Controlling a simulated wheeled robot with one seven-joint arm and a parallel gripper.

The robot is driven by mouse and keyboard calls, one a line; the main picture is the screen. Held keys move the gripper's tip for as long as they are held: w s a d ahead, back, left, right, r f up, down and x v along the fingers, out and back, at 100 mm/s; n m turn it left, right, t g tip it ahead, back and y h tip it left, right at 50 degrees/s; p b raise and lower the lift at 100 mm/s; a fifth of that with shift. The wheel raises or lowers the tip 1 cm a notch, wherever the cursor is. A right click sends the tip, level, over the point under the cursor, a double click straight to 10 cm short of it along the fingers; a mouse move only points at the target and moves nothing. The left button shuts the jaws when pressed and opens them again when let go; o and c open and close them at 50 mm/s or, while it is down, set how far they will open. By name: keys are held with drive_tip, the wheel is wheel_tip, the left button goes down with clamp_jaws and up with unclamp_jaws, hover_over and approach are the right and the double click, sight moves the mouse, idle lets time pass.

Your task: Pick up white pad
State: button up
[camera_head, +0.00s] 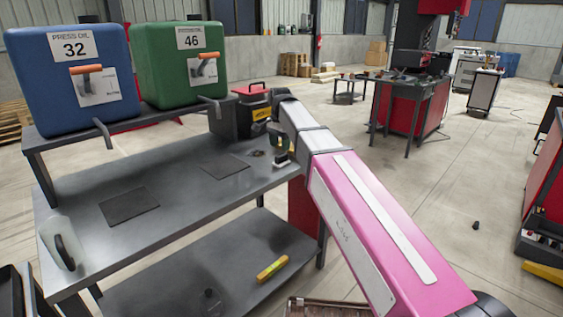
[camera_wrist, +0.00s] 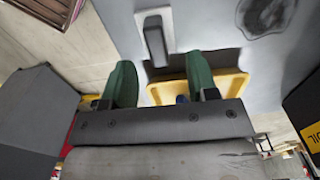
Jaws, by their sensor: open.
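In the wrist view, a white pad (camera_wrist: 170,22) with a dark upright block on it lies on the grey table top, just beyond my fingertips. My gripper (camera_wrist: 160,60) has two green fingers spread well apart, with nothing held between them. The pad is roughly in line with the gap between the fingers. In the head view, my gripper (camera_head: 281,158) hangs near the right end of the table, at the end of my pink and white arm. The pad cannot be clearly made out there.
The grey table (camera_head: 175,195) holds dark square mats and a translucent jug (camera_head: 58,242) at left. Blue (camera_head: 75,75) and green (camera_head: 180,62) oil tanks stand behind. A yellow tray (camera_wrist: 220,85) shows behind the fingers. A dark stain (camera_wrist: 265,14) marks the table. A yellow tool (camera_head: 271,268) lies on the lower shelf.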

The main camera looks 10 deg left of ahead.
sight(281, 154)
drive_tip(key=shift+d+f, duration=0.15)
drive_tip(key=shift+f, duration=1.25)
drive_tip(key=shift+d+f, duration=0.15)
drive_tip(key=shift+f, duration=1.2)
clamp_jaws()
